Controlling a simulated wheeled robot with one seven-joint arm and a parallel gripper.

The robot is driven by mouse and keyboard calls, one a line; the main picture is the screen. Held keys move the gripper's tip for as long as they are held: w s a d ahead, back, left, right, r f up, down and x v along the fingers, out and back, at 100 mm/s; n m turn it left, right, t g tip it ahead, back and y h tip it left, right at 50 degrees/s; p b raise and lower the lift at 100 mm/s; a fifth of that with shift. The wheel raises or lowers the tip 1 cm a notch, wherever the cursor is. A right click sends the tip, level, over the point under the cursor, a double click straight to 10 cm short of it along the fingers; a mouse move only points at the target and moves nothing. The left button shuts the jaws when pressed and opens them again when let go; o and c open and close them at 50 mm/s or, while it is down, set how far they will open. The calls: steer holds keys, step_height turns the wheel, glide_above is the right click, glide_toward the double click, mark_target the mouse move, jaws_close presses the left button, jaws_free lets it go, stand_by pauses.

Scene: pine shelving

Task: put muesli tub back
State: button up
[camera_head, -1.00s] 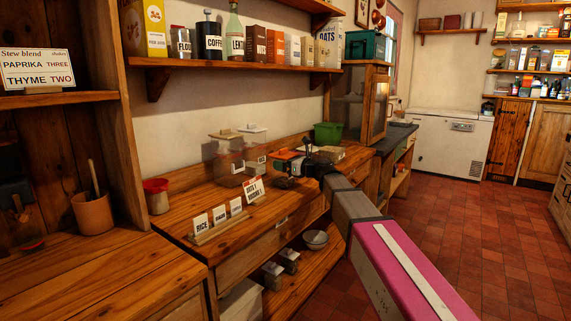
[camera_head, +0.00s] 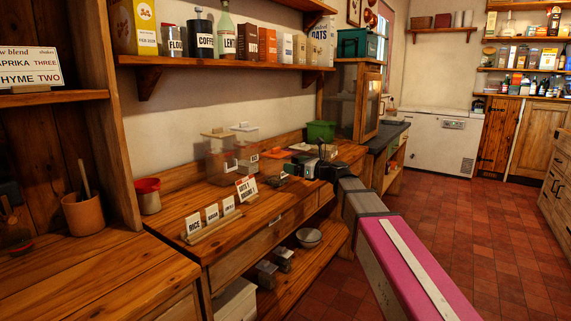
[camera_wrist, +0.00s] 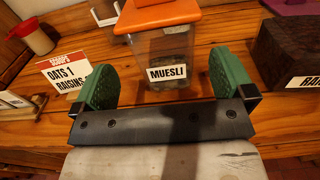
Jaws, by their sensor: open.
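The muesli tub is a clear tub with an orange lid and a MUESLI label (camera_wrist: 166,73). In the wrist view it stands upright on the wooden counter, ahead of and between my fingers. My gripper (camera_wrist: 166,88) is open, with one green finger pad on each side and visible space beside the tub. In the head view an orange lid (camera_head: 275,154) shows just beyond my gripper (camera_head: 305,166); the dark gripper partly hides the things there. A card reading OATS 1, RAISINS 1 (camera_wrist: 66,75) stands left of my left finger.
A dark box (camera_wrist: 292,50) with a partly visible label stands close to my right finger. Clear tubs with pale lids (camera_head: 218,155) stand behind on the counter. A label rail (camera_head: 213,222) sits at the front edge. A shelf (camera_head: 230,65) above holds several packets.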

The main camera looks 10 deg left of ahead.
steer(key=s+d+f+n+g+h, duration=0.1)
steer(key=s+d+f+n+h, duration=0.25)
steer(key=d+f, duration=0.35)
steer(key=s+d+f+n+g+h, duration=0.15)
steer(key=d+f+n, duration=0.25)
steer(key=f, duration=0.5)
steer(key=s+d+f+n+g+h, duration=0.1)
steer(key=s+d+f+n+h, duration=0.25)
steer(key=d+f, duration=0.4)
steer(key=s+d+f+n+g+h, duration=0.1)
steer(key=s+d+f+n+h, duration=0.3)
steer(key=d+f, duration=0.4)
steer(key=s+d+f+n+g+h, duration=0.2)
steer(key=s+d+f+n+h, duration=0.2)
steer(key=s+d+f+n, duration=0.3)
step_height(320, 180, down, 2)
steer(key=s+d, duration=0.1)
steer(key=d, duration=0.2)
steer(key=shift+s+n, duration=0.3)
steer(key=shift+s, duration=0.1)
steer(key=shift+f+g, duration=0.1)
steer(key=shift+g, duration=0.15)
